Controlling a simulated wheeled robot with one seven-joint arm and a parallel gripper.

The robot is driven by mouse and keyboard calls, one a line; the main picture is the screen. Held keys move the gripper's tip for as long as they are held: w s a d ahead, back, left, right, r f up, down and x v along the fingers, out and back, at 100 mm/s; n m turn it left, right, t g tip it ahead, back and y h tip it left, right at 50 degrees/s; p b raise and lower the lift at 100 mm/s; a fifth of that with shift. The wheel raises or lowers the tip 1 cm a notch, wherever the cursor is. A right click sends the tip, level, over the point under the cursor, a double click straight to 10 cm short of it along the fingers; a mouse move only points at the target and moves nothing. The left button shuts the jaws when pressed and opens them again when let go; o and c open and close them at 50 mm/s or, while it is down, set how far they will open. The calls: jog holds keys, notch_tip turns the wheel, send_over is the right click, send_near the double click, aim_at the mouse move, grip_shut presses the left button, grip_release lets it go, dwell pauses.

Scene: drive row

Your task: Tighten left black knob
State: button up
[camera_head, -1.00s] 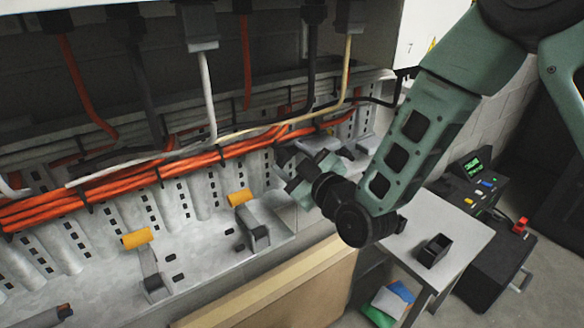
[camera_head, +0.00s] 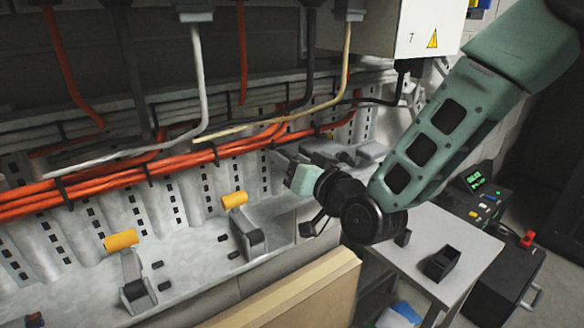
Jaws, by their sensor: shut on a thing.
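My gripper (camera_head: 284,162) is at the right end of the grey metal trough, pointing away from the camera toward its ribbed back wall. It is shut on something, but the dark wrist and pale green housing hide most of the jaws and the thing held. I cannot make out the left black knob or tell whether it is the thing in the jaws. A dark, tilted piece (camera_head: 316,222) shows just below the wrist; I cannot tell what it is.
Two clamps with yellow handles (camera_head: 121,239) (camera_head: 234,200) stand in the trough. Orange cables (camera_head: 190,160) run along its back, with other cables hanging above. A white box (camera_head: 430,28) is at upper right. A grey table (camera_head: 465,222) with a black bin (camera_head: 440,263) stands at right.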

jog(key=m+b, duration=0.1)
jog(key=m, duration=0.4)
jog(key=shift+d+f, duration=0.1)
jog(key=shift+m, duration=0.4)
jog(key=o, duration=1)
jog(key=shift+b+v, duration=5.95)
jog(key=shift+b, duration=0.4)
